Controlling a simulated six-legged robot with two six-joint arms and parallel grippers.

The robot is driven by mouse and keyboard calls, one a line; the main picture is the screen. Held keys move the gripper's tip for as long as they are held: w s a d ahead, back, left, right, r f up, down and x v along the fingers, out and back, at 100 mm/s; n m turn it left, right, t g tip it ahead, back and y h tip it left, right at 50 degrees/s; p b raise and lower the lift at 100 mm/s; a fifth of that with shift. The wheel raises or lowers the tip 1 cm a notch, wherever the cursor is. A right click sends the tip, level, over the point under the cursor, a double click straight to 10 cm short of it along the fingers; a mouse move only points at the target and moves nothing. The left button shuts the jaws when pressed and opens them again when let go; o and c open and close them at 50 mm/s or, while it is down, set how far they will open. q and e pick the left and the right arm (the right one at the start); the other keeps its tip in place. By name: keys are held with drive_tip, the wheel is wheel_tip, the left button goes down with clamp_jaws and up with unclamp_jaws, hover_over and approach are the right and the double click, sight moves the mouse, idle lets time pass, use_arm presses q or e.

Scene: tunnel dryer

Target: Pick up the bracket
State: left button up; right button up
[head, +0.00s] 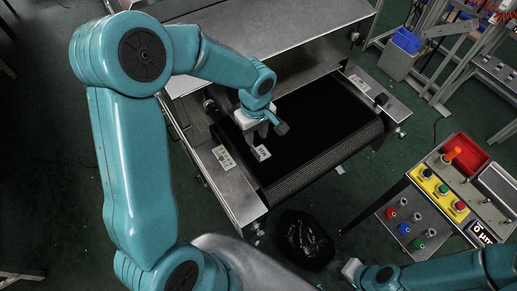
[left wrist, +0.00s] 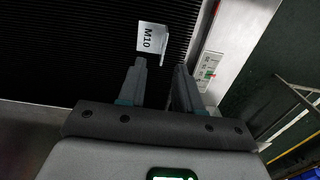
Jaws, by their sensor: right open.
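The bracket (head: 262,153) is a small pale metal piece marked M10, lying on the black belt of the dryer near its left side. It also shows in the left wrist view (left wrist: 152,38), just beyond the fingertips and nearer the left finger. My left gripper (head: 257,136) is over the belt, close to the bracket. In the left wrist view its two fingers (left wrist: 160,66) stand apart with nothing between them. I cannot tell whether a fingertip touches the bracket. My right gripper (head: 350,268) is at the bottom of the head view, away from the belt, and only partly shows.
The black belt (head: 325,115) is otherwise clear, with metal side rails (head: 225,170) around it. A black bag (head: 303,240) stands on the floor in front. A control panel (head: 440,190) with buttons and a red tray (head: 465,153) is at the right.

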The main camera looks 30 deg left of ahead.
sight(255, 149)
use_arm(q)
drive_tip(key=shift+f, duration=0.8)
drive_tip(key=shift+s+d+f, duration=0.2)
drive_tip(key=shift+s+f, duration=0.05)
drive_tip(key=shift+f, duration=0.25)
drive_tip(key=shift+s+f+p, duration=0.1)
drive_tip(key=shift+f+p, duration=0.4)
drive_tip(key=shift+f, duration=2.1)
clamp_jaws()
